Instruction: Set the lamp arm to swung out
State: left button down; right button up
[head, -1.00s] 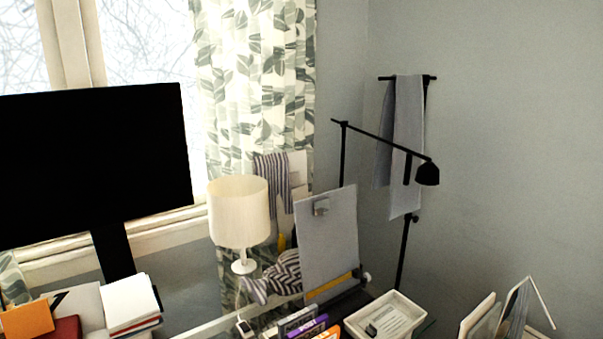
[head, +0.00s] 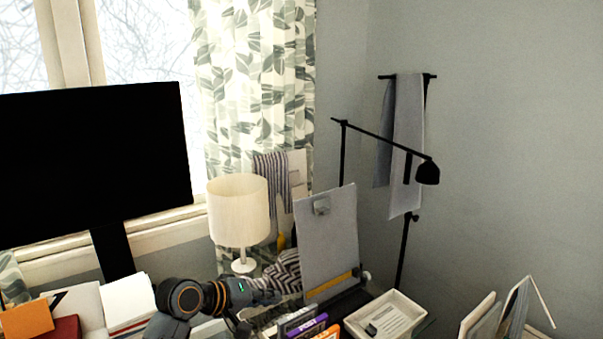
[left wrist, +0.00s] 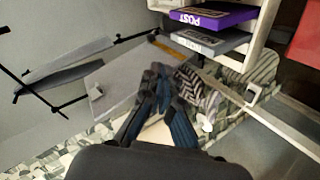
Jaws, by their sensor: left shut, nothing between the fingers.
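The black lamp has a thin arm (head: 388,141) on a dark upright post (head: 343,155), sloping down to the right to a black shade (head: 428,173). It stands behind the upright grey board (head: 328,240), which hides the lower post. My left gripper (head: 276,296) is low in the head view, left of the board and well below the lamp arm. In the left wrist view its dark fingers (left wrist: 155,88) are together and empty, in front of the grey board (left wrist: 112,88). Black rods show at the left there; I cannot tell which is the lamp arm. My right gripper is not in view.
A white table lamp (head: 239,210) stands behind my left arm. A striped cloth (head: 287,268) lies beside the gripper. Boxes (head: 308,325) and a white tray (head: 385,318) sit in front. Grey towels (head: 407,150) hang on a black stand behind the lamp arm.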

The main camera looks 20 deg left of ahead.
pick_arm(q)
jog(key=w+a+r+n+t+h, duration=0.1)
jog(key=w+a+r+n+t, duration=0.15)
jog(key=r, duration=0.55)
jog(key=w+a+r+n+t+h, duration=0.1)
jog(key=w+a+r+h, duration=0.15)
jog(key=r, duration=0.55)
jog(key=w+a+r+n+t, duration=0.1)
jog(key=w+a+r+t, duration=0.15)
jog(key=r, duration=0.65)
jog(key=w+d+g+p, duration=0.1)
jog(key=w+d+p, duration=0.5)
jog(key=w+d, duration=0.3)
jog(key=shift+d+f+p, duration=0.3)
jog(key=shift+d+p, duration=0.1)
